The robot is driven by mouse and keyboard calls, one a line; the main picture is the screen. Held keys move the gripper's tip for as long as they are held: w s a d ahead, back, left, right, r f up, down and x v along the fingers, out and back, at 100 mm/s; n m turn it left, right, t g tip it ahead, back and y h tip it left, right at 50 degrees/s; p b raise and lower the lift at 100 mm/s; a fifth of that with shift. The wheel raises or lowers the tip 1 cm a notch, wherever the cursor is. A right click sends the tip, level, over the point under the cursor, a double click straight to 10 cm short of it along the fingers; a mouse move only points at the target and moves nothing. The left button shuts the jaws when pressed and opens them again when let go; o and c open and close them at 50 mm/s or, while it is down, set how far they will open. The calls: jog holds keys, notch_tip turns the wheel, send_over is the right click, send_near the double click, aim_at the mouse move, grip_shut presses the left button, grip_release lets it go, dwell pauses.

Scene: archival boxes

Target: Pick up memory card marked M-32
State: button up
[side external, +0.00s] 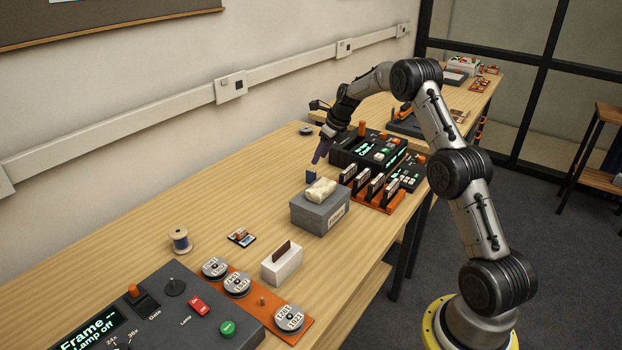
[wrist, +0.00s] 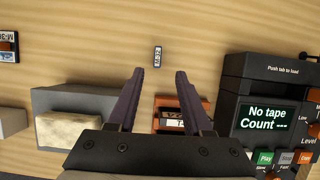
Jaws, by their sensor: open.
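A small dark card (wrist: 157,57) with a white label that appears to read M-32 stands on the wooden table. In the wrist view it lies just beyond the fingertips, roughly centred between them. In the side view it appears as a small blue upright piece (side external: 311,175) behind the grey box. My gripper (wrist: 159,72) is open and empty, its two dark purple fingers apart. In the side view my gripper (side external: 319,157) hangs tilted just above the card, apparently not touching it. A second card (wrist: 7,46), its label starting M-3 and partly cut off, lies at the left edge.
A grey box (side external: 320,213) with a pale cloth bundle (side external: 321,190) stands close to the card. An orange rack (side external: 400,203) of upright cartridges and a black tape unit (side external: 352,152) stand to the right.

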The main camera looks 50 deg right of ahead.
aim_at(312, 171)
jog(key=x, duration=0.8)
jog(key=shift+w+a+f, duration=0.25)
jog(key=shift+w+f, duration=0.05)
grip_shut()
